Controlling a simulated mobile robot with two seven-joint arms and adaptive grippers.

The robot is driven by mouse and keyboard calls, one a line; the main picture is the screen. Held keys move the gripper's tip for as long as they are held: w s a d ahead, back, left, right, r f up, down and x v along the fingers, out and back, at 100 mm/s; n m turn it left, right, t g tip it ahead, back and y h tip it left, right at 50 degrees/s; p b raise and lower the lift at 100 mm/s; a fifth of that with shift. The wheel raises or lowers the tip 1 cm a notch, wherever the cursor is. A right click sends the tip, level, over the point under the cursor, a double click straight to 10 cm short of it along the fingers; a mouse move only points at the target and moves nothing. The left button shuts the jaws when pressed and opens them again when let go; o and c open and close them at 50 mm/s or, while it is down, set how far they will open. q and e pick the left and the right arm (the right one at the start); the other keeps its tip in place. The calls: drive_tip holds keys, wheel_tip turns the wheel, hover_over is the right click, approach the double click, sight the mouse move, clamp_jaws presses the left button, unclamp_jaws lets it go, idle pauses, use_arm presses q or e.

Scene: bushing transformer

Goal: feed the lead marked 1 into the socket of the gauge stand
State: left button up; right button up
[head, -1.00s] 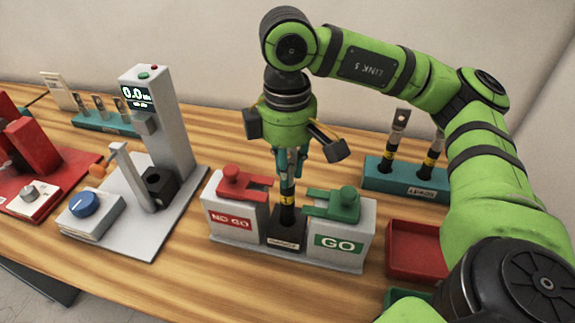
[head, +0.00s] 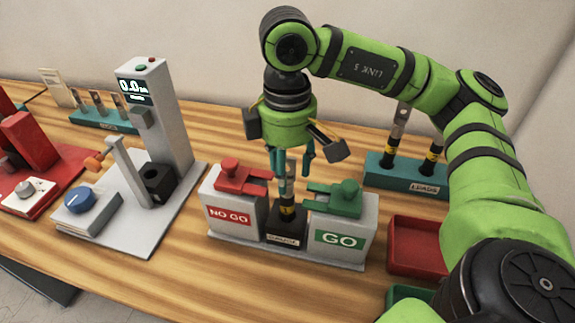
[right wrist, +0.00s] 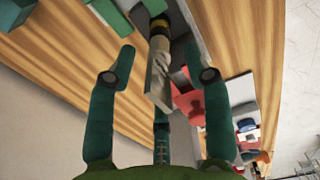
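The gauge stand (head: 340,258) has a red NO GO side, a green GO side and a black socket block (head: 285,228) between them. A lead (head: 288,190) with a metal lug and a yellow band stands upright in the socket; its lower end is hidden inside. Its number cannot be read. My right gripper (head: 290,165) is directly above the stand, open, with its fingers on either side of the lug. My left gripper is out of view.
A teal LEADS rack (head: 405,181) holds two leads at the right, behind a red tray (head: 413,255). A grey tester with a display (head: 160,110) stands left of the gauge stand. Another teal rack (head: 104,121) is at the back left.

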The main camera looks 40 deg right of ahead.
wheel_tip(320, 180, up, 12)
drive_tip(key=shift+r, duration=0.1)
idle(0.7)
drive_tip(key=shift+f, duration=0.2)
idle(0.5)
